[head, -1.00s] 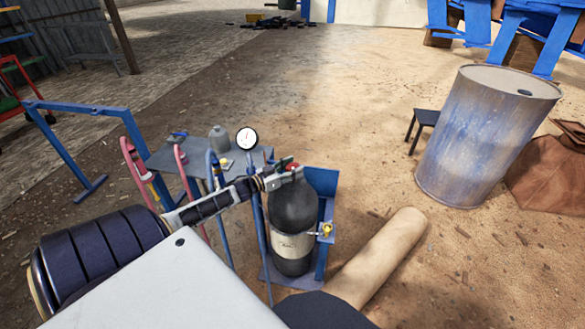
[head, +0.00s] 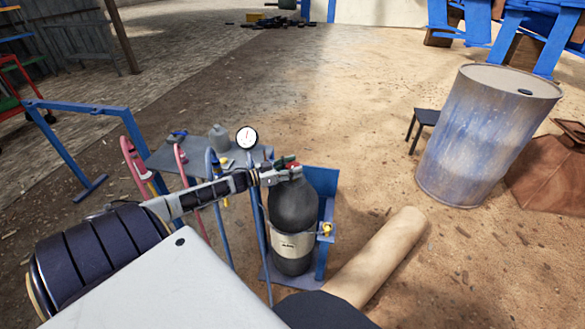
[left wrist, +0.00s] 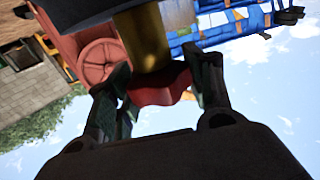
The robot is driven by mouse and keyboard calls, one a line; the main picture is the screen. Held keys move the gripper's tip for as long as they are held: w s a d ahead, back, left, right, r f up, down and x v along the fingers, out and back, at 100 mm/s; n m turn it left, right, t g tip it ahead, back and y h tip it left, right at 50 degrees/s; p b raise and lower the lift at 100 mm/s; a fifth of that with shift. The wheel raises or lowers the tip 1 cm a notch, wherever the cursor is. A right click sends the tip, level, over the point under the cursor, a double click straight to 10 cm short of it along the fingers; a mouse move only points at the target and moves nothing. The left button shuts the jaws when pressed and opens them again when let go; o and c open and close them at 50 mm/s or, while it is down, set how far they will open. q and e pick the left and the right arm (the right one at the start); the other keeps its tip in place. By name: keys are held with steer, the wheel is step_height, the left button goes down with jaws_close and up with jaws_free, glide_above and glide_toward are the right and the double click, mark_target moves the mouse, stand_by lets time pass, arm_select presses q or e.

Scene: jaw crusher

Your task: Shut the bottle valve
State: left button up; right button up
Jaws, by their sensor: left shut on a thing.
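A dark gas bottle (head: 293,208) with a pale label stands upright in a blue stand (head: 323,185). Its red valve handwheel (head: 293,165) shows at the top, partly covered by my gripper. My left gripper (head: 294,172) reaches in from the left and is shut at the valve. In the left wrist view the red valve handwheel (left wrist: 160,87) lies between the two fingers of my left gripper (left wrist: 163,88), below a brass-coloured stem (left wrist: 144,38). The handwheel's far side is hidden. My right gripper is not in view.
A round gauge (head: 247,137) and a small table (head: 165,156) stand left of the bottle. Blue and pink bent posts (head: 129,150) stand nearby. A rusty blue drum (head: 485,135) and a dark stool (head: 423,120) stand to the right. Bare ground lies behind the bottle.

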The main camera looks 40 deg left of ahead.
arm_select(q)
steer(key=o, duration=0.9)
steer(key=shift+o, duration=0.7)
steer(key=shift+s+a+f, duration=0.1)
steer(key=shift+s+a, duration=0.1)
steer(key=shift+s, duration=0.25)
steer(key=v, duration=1.1)
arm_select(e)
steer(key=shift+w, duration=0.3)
